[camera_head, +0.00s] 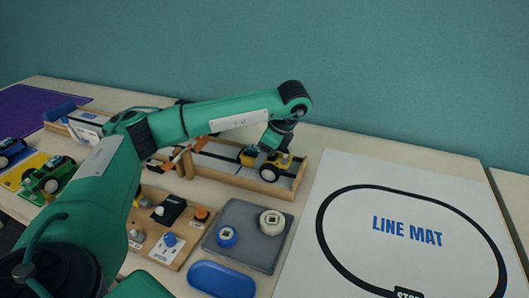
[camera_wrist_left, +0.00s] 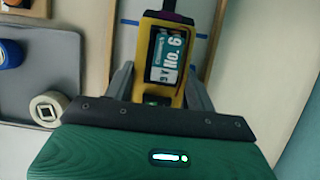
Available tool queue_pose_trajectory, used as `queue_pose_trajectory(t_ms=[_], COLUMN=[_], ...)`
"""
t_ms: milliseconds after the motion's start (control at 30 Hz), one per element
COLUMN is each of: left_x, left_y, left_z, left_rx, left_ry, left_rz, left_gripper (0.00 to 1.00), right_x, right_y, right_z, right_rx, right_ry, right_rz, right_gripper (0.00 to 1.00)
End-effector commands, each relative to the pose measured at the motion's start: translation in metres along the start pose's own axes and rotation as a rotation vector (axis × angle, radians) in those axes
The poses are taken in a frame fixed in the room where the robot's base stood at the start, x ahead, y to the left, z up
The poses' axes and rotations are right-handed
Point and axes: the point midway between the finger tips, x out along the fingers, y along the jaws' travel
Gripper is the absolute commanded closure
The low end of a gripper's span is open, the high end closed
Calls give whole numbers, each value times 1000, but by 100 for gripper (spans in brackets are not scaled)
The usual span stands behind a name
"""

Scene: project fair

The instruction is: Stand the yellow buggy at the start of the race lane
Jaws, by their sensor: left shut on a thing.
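In the left wrist view the buggy (camera_wrist_left: 168,58) shows a label reading "No. 6" between the two fingers (camera_wrist_left: 160,88). The pale lane floor (camera_wrist_left: 131,45) there has blue lines on both sides of the buggy. My right gripper is not in view.
A grey tray (camera_head: 225,255) with a blue and a cream wheel stands in front of the lane. A blue oval dish (camera_head: 221,280) and a wooden board (camera_head: 160,252) with parts are nearby. The line mat (camera_head: 405,215) lies right. A green buggy (camera_head: 48,176) stands far left.

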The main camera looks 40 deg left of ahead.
Motion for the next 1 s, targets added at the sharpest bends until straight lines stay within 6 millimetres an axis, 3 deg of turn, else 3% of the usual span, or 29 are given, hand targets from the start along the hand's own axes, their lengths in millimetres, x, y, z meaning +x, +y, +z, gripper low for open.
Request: queue_pose_trajectory(t_ms=[833, 867, 967, 1000], left_x=[1, 1, 1, 1], left_y=[0, 0, 0, 0], left_z=[0, 0, 0, 0], left_rx=[-1, -1, -1, -1], left_ry=[1, 0, 0, 0], left_rz=[-1, -1, -1, -1], left_gripper=[60, 40, 20, 18], right_x=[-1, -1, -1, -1], right_y=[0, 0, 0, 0], right_z=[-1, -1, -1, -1], right_rx=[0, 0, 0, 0], right_ry=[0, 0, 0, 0], right_rz=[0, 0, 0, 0], right_gripper=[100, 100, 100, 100])
